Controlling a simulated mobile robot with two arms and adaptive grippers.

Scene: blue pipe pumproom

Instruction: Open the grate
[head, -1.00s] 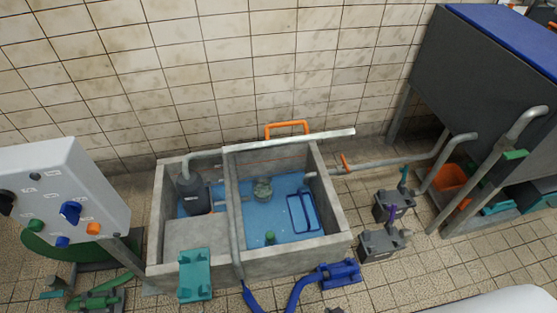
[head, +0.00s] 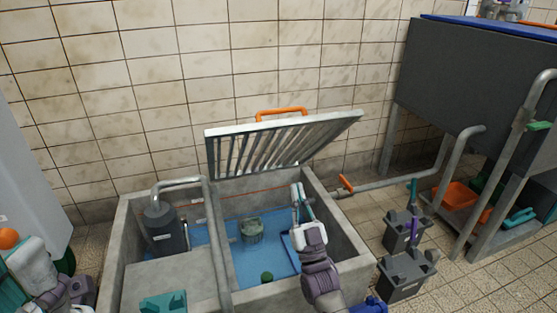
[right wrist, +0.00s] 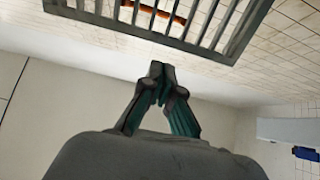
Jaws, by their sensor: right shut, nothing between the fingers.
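The grate (head: 265,148), a grey barred frame, stands raised and tilted over the back of the concrete pit. It also shows across the top of the right wrist view (right wrist: 170,25). Its orange handle (head: 282,113) shows beyond the upper edge. My right gripper (head: 297,192) is over the pit, in front of and below the grate, apart from it. Its fingers meet in the right wrist view (right wrist: 158,72), shut and empty. Part of my left arm shows at the lower left; its fingers are not clear.
The concrete pit (head: 352,243) holds a dark pump (head: 163,230), a pipe and a blue floor. Grey boxes (head: 405,275) stand to the right. A dark tank (head: 450,95) on legs stands at the right, with an orange bin (head: 461,196) below. The tiled wall is close behind.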

